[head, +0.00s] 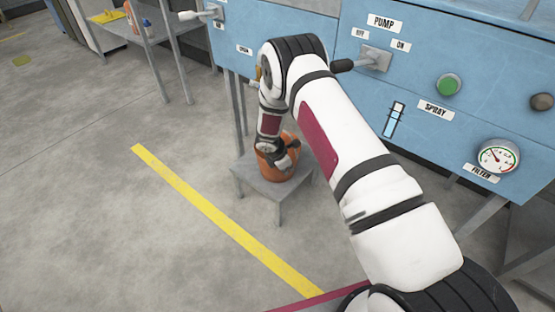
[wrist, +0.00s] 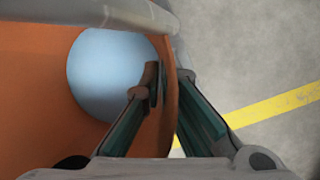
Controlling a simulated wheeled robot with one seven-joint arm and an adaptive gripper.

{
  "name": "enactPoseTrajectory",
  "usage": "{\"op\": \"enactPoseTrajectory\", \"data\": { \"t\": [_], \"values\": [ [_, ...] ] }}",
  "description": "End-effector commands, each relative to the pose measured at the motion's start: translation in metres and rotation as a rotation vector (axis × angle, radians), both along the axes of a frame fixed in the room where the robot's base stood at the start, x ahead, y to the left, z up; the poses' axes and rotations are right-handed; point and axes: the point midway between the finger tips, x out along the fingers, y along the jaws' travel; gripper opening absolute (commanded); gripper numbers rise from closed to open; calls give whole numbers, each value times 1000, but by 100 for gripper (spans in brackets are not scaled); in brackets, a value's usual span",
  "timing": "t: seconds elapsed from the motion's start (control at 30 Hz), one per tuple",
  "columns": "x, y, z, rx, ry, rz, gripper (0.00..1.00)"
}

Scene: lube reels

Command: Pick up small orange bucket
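The small orange bucket (head: 272,165) stands upright on a low grey stool in the head view, partly hidden by my arm. My gripper (head: 283,154) reaches down over it. In the wrist view the bucket's orange inside (wrist: 40,80) fills the left, with a round pale blue area within. My gripper (wrist: 166,85) straddles the bucket's wall, one finger inside and the other outside. The fingers look closed on the wall, with little or no gap.
The grey stool (head: 244,177) stands beside a blue machine panel (head: 430,130) with a lever, buttons and a gauge. A metal table (head: 150,32) is behind at the left. Open floor with a yellow line (head: 210,208) lies at the left and front.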

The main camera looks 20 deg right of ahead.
Motion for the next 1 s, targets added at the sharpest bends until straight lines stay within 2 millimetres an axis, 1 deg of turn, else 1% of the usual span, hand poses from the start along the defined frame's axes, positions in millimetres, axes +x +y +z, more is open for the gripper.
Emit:
{"op": "enactPoseTrajectory", "data": {
  "t": [0.33,0.47,0.67,0.8,0.87,1.0],
  "values": [
    [1,0,1,-1,-1,-1,0],
    [1,0,5,-1,-1,-1,0],
    [2,0,23,0,-3,0,0],
    [1,0,41,-1,-3,0,0],
    [-10,4,39,-3,1,7,0],
    [-37,9,41,-5,2,8,0]
  ]
}}
